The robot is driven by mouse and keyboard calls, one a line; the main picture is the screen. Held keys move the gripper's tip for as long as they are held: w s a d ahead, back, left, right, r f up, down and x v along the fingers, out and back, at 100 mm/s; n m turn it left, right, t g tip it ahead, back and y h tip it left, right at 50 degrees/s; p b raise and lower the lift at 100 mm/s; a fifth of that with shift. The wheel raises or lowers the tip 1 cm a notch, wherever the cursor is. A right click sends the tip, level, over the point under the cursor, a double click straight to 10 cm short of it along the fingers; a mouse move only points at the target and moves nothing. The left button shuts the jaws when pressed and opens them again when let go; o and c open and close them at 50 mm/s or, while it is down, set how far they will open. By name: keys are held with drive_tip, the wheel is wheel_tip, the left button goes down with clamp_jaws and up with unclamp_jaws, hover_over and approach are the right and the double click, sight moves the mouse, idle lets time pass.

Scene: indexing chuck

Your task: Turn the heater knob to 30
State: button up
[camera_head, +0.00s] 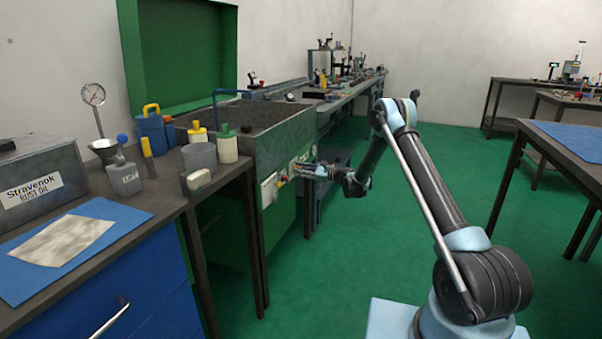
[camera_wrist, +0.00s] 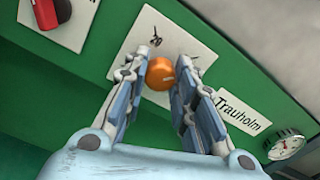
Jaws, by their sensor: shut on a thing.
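The orange heater knob (camera_wrist: 160,72) sits on a white plate (camera_wrist: 172,32) with dark markings, fixed to a green panel. In the head view my gripper (camera_head: 300,171) reaches left to the green front of the tank (camera_head: 285,185); the knob is not clear there.
A red switch (camera_wrist: 45,12) is left of the knob; a "Trauholm" label (camera_wrist: 243,112) and a dial gauge (camera_wrist: 283,145) are to the right. A bench with containers and a blue mat (camera_head: 120,208) stands at left. Green floor (camera_head: 330,270) is clear in the middle.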

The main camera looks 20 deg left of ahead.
drive_tip(key=o, duration=1.1)
drive_tip(key=shift+w+d+f, duration=0.1)
drive_tip(key=shift+w+f, duration=0.05)
drive_tip(key=d, duration=0.8)
drive_tip(key=s+d, duration=0.1)
drive_tip(key=d, duration=0.3)
